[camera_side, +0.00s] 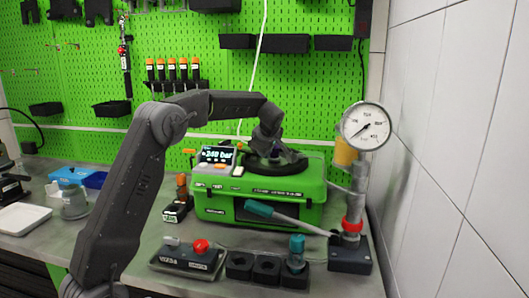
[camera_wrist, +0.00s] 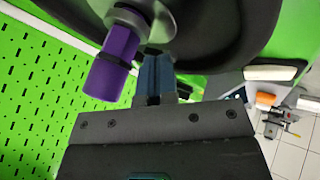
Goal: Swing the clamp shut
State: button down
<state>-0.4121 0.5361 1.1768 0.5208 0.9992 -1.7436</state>
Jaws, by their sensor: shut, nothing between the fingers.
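In the wrist view, a purple cylinder (camera_wrist: 112,62) joins a grey round piece at the edge of a large black round part (camera_wrist: 235,30). I take the purple piece to be part of the clamp, but its swing position is unclear. My gripper (camera_wrist: 154,62) is shut and empty, its blue-grey fingers just right of the purple cylinder; I cannot tell whether they touch. In the side view, my arm reaches down to the black round part (camera_side: 285,163) on top of the green pump case (camera_side: 262,204).
A display (camera_side: 216,156) stands at the case's left. A pressure gauge (camera_side: 366,126) rises at the right beside a teal-handled lever (camera_side: 285,216). Black sockets (camera_side: 268,268) and a switch box (camera_side: 188,258) sit in front. A tiled wall (camera_side: 455,150) bounds the right.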

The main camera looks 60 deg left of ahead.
aim_at(240, 143)
jog(key=c, duration=1.8)
grip_release()
jog(key=v, duration=0.9)
jog(key=shift+s+r, duration=0.2)
jog(key=shift+s, duration=0.1)
jog(key=shift+o, duration=0.7)
jog(key=shift+s+a, duration=0.15)
jog(key=o, duration=0.6)
jog(key=s+a+n+h, duration=0.1)
jog(key=a+h, duration=0.1)
jog(key=a, duration=0.1)
jog(key=s+a+f+n+h, duration=0.1)
jog(key=a+n, duration=0.1)
jog(key=a, duration=0.1)
jog(key=s+a+f+n+h, duration=0.1)
jog(key=a+n+h, duration=0.1)
jog(key=shift+a+h, duration=0.3)
jog(key=shift+a, duration=0.1)
jog(key=s+a+r+n+t+h, duration=0.4)
jog(key=s+a+t+h, duration=0.15)
jog(key=a, duration=0.55)
jog(key=shift+y, duration=0.45)
jog(key=x, duration=1.2)
jog(key=shift+w+d+f, duration=0.15)
jog(key=shift+w+f, duration=0.05)
jog(key=shift+f, duration=0.1)
grip_shut()
